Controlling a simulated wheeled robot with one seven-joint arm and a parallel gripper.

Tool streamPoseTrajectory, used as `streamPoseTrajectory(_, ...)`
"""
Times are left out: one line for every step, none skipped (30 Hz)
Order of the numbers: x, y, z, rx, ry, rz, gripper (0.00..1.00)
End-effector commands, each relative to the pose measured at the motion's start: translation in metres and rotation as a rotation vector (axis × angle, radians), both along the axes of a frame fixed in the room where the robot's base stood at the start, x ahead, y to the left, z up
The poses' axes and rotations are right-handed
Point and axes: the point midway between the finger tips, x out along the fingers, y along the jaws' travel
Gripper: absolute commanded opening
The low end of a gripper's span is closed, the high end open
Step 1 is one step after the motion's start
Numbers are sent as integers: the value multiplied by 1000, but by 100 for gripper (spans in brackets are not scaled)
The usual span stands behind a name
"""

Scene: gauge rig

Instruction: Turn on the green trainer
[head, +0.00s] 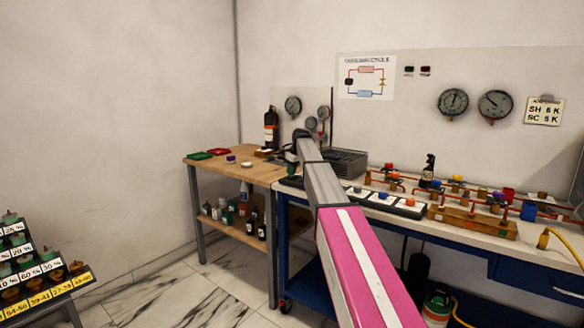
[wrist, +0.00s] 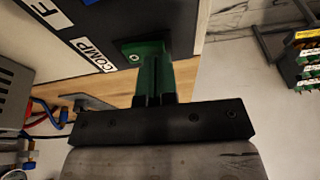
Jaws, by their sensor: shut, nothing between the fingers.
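In the wrist view my gripper (wrist: 153,72) is shut, its narrow green-and-dark fingers pressed together with nothing between them. Their tips are at or very near a small green block (wrist: 133,57) with a pale screw on a dark panel (wrist: 95,22). I cannot tell whether they touch. White labels on this panel read "COMP" (wrist: 91,56) and, partly cut off, "E". In the head view my arm reaches to the back of the benches, and my gripper is a dark shape there, its fingertips not clear. No whole green trainer is identifiable; my arm hides part of that area.
A wooden bench (head: 228,172) holds a green tray (head: 200,156), a red tray (head: 218,151) and a dark bottle (head: 271,128). A grey finned unit (head: 345,164) stands right of my arm. Copper pipework with coloured valves (head: 470,222) fills the right bench. Gauges (head: 453,102) hang behind.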

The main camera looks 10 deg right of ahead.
Motion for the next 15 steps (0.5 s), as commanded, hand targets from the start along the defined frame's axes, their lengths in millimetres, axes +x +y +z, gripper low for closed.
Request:
streamPoseTrajectory(0,0,-1,0,0,0,0)
streamPoseTrajectory(0,0,-1,0,0,0,0)
streamPoseTrajectory(0,0,-1,0,0,0,0)
streamPoseTrajectory(0,0,-1,0,0,0,0)
streamPoseTrajectory(0,0,-1,0,0,0,0)
streamPoseTrajectory(0,0,-1,0,0,0,0)
streamPoseTrajectory(0,0,-1,0,0,0,0)
streamPoseTrajectory(0,0,-1,0,0,0,0)
streamPoseTrajectory(0,0,-1,0,0,0,0)
streamPoseTrajectory(-1,0,-2,0,0,0,0)
streamPoseTrajectory(-1,1,-4,1,1,0,0)
streamPoseTrajectory(-3,2,-7,-1,0,1,0)
streamPoseTrajectory(-5,3,-11,-5,-4,1,0)
streamPoseTrajectory(-3,3,-9,-4,-3,1,0)
streamPoseTrajectory(-2,3,-8,-4,-3,1,0)
